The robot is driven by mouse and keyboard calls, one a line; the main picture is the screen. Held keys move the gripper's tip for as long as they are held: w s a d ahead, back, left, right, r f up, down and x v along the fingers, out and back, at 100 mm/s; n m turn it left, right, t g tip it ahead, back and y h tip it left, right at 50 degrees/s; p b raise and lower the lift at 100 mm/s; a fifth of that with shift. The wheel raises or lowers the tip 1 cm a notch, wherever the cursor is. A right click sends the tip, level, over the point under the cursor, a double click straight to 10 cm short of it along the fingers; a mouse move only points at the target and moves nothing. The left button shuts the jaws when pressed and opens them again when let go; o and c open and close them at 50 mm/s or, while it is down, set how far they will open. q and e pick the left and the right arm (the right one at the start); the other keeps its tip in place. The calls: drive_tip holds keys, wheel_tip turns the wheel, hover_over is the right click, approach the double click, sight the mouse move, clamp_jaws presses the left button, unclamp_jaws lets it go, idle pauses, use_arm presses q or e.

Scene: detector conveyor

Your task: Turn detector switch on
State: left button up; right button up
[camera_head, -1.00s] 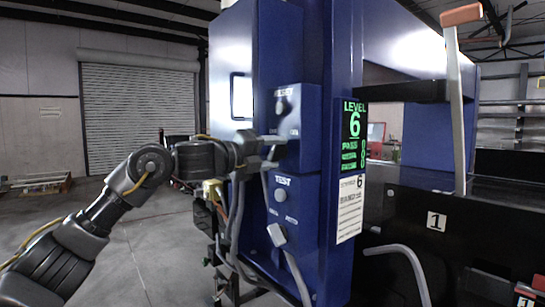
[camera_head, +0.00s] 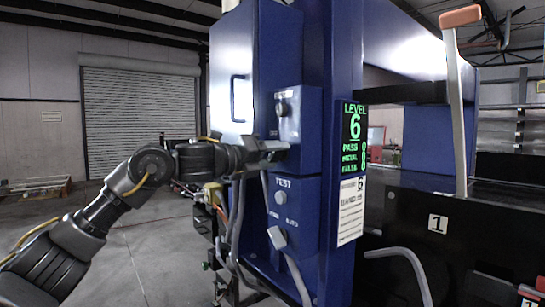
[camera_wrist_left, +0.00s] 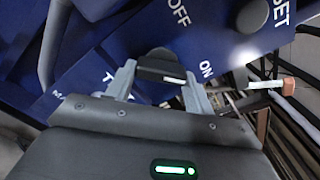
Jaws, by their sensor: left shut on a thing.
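The detector switch is a dark knob with a short white mark (camera_wrist_left: 162,70), seen in the left wrist view between my fingers. OFF and ON are printed on the blue panel beside it. My left gripper (camera_head: 280,149) reaches the front of the blue detector cabinet (camera_head: 279,45) from the left. In the left wrist view the left gripper (camera_wrist_left: 160,84) has a finger on each side of the knob and is shut on it. In the head view the gripper hides the switch. My right gripper is in neither view.
A round RESET button (camera_head: 282,109) sits above the switch and a TEST button (camera_head: 280,197) below it. A green LEVEL 6 display (camera_head: 353,138) is to the right. Grey cables hang below the panel. A lever with an orange handle (camera_head: 461,16) stands at the right.

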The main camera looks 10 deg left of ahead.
use_arm(q)
drive_tip(key=o, duration=1)
drive_tip(key=shift+s+a, duration=0.1)
drive_tip(key=shift+s+a+f, duration=0.1)
drive_tip(key=shift+s+a, duration=0.1)
drive_tip(key=b+v, duration=0.3)
drive_tip(key=v, duration=0.7)
drive_tip(key=shift+b, duration=0.4)
